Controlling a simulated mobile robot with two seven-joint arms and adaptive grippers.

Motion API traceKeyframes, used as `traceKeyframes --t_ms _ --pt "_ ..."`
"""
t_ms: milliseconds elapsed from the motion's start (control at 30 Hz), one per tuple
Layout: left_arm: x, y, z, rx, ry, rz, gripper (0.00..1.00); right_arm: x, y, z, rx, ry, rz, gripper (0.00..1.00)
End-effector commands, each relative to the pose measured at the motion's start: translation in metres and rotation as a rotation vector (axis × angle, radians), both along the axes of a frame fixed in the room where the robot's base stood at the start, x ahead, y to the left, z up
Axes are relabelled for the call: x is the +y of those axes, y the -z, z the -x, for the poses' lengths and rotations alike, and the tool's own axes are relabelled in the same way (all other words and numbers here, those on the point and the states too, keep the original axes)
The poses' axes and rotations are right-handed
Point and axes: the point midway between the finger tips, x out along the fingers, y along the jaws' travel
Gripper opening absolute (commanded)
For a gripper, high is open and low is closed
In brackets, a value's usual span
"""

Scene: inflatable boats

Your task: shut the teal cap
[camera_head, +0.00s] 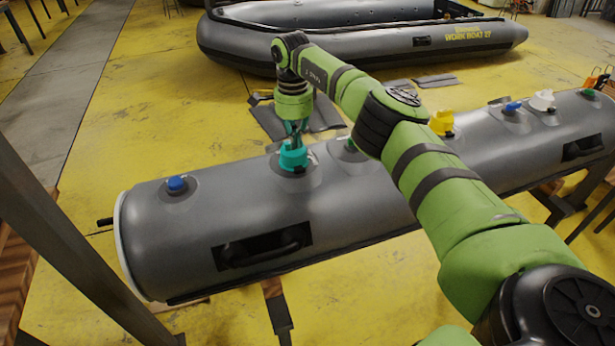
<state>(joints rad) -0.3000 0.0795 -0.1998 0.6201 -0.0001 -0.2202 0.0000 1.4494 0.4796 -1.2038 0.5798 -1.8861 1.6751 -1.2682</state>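The teal cap (293,156) sits on top of a grey inflatable tube (345,205), on a round patch left of the tube's middle. My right gripper (294,140) points down from above, with its fingertips at the top of the teal cap and seemingly touching it. The fingers are small and teal-tinted here, and I cannot tell whether they are open or closed on the cap. The cap's seat is partly hidden, so I cannot tell how tightly it sits. My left gripper is not in view.
Other caps line the tube: a blue one (176,184) at the left, a yellow one (442,122), a second blue one (512,107) and a white one (542,99). A grey boat (360,45) lies behind. Yellow floor (150,110) is clear at the left.

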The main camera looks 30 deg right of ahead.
Motion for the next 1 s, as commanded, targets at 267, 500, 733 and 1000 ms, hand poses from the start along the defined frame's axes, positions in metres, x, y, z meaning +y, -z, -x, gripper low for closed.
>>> traceKeyframes --t_ms 267,500,733,1000 --pt "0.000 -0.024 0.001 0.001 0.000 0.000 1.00 -0.003 -0.033 -0.008 -0.043 0.004 0.007 0.00" --pt "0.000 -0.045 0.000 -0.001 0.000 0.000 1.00 -0.001 -0.055 -0.006 -0.034 0.003 0.004 0.00" --pt "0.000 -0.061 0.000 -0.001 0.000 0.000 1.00 -0.001 -0.073 -0.006 -0.031 0.002 0.003 0.00" --pt "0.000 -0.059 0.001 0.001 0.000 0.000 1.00 -0.001 -0.071 -0.005 -0.029 0.002 0.003 0.00"
